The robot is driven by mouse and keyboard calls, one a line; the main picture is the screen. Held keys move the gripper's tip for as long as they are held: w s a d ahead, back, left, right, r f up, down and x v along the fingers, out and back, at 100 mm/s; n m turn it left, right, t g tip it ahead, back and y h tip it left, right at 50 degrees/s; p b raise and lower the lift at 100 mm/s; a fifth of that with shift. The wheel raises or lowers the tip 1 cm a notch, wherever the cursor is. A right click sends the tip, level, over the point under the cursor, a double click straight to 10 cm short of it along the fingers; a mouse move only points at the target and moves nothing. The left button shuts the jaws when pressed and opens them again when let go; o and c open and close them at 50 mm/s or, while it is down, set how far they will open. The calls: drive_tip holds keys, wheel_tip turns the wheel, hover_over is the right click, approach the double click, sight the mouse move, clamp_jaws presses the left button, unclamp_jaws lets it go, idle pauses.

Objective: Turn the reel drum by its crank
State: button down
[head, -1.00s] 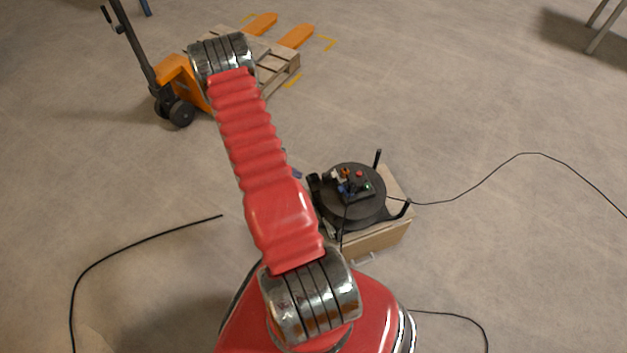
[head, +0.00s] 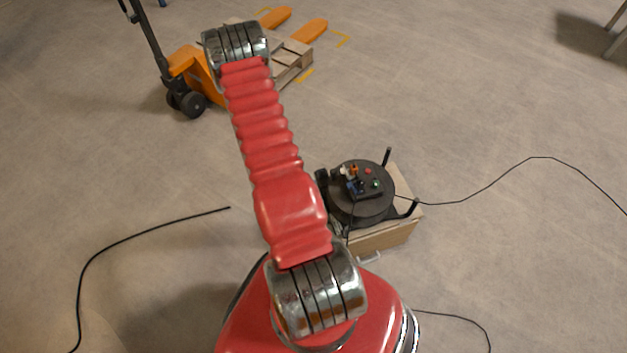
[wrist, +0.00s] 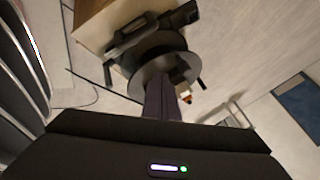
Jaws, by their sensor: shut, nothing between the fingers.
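The black reel drum (head: 347,207) sits on a tan wooden box just right of my arm in the head view. Its top face carries small coloured parts, red, green and orange. In the wrist view the drum's round flange (wrist: 188,66) is straight ahead of my gripper (wrist: 160,82). My two dark fingers are shut together with nothing between them, and their tips overlap the drum in the picture. I cannot tell whether they touch it. A short dark peg stands out near the flange's edge; I cannot tell whether it is the crank. In the head view my gripper is not visible.
The tan box (head: 385,236) has a metal handle low on its front. A thin black cable (head: 480,191) runs right from the reel; another cable (head: 130,241) lies on the floor at left. An orange pallet jack (head: 190,70) and wooden pallet (head: 292,66) stand behind. Open floor lies around.

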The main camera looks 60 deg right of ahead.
drive_tip(key=s+d+f, duration=0.3)
drive_tip(key=d+f, duration=0.4)
drive_tip(key=d, duration=0.1)
drive_tip(key=shift+d+f, duration=0.15)
drive_tip(key=shift+d, duration=0.05)
